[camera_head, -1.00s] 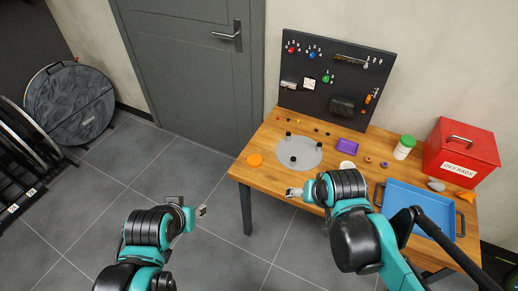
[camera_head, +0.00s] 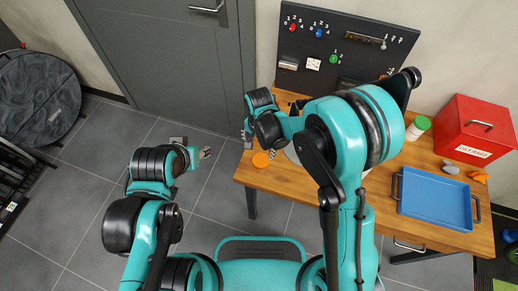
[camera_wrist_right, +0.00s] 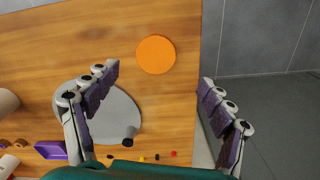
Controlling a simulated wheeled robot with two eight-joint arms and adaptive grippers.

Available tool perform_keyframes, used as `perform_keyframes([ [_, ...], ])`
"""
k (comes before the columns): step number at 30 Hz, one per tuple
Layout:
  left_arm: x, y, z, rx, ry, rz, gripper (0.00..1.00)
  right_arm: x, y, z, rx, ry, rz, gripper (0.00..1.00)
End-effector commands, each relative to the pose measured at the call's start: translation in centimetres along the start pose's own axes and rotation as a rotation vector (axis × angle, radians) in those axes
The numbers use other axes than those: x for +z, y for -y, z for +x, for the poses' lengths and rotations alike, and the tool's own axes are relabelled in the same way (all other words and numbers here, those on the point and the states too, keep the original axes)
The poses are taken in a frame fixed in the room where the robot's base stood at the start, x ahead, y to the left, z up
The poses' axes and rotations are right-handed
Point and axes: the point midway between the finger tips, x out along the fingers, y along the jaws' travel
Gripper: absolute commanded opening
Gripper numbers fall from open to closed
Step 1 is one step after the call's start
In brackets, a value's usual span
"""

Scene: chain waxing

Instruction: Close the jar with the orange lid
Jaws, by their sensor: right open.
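The orange lid (camera_head: 260,160) lies flat near the front left edge of the wooden table. It also shows in the right wrist view (camera_wrist_right: 156,54). My right gripper (camera_head: 259,146) is open and empty above the lid; in the right wrist view its fingers (camera_wrist_right: 158,80) are spread, with the lid between and beyond them. A pale round object, likely the open jar (camera_wrist_right: 7,102), is cut by the left edge of the wrist view; my right arm hides that spot in the head view. My left gripper (camera_head: 193,149) is open and empty over the floor, left of the table.
A grey disc (camera_wrist_right: 122,105) with black knobs lies beside the lid. A green-lidded bottle (camera_head: 418,127), red box (camera_head: 475,128) and blue tray (camera_head: 435,202) stand right. A dark pegboard (camera_head: 345,45) rises at the back.

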Motion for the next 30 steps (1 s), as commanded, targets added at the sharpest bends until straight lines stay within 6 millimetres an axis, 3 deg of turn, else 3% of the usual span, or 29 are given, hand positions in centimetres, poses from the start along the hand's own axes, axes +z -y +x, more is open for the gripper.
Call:
perform_keyframes([
  [11, 0.0, 0.0, 0.0, 0.0, 0.0, 0.0, 0.4, 0.1, 0.1, 0.3, 0.005, 0.003, 0.005, 0.82],
  [20, 0.7, 0.0, 0.9, 0.0, 0.0, 0.0, 0.4, 0.0, 0.1, 3.0, 0.004, 0.003, 0.005, 0.82],
  [30, 0.7, 0.0, 1.0, 0.0, 0.0, 0.0, 0.4, 0.0, 0.0, 3.2, 0.004, 0.003, 0.005, 0.82],
])
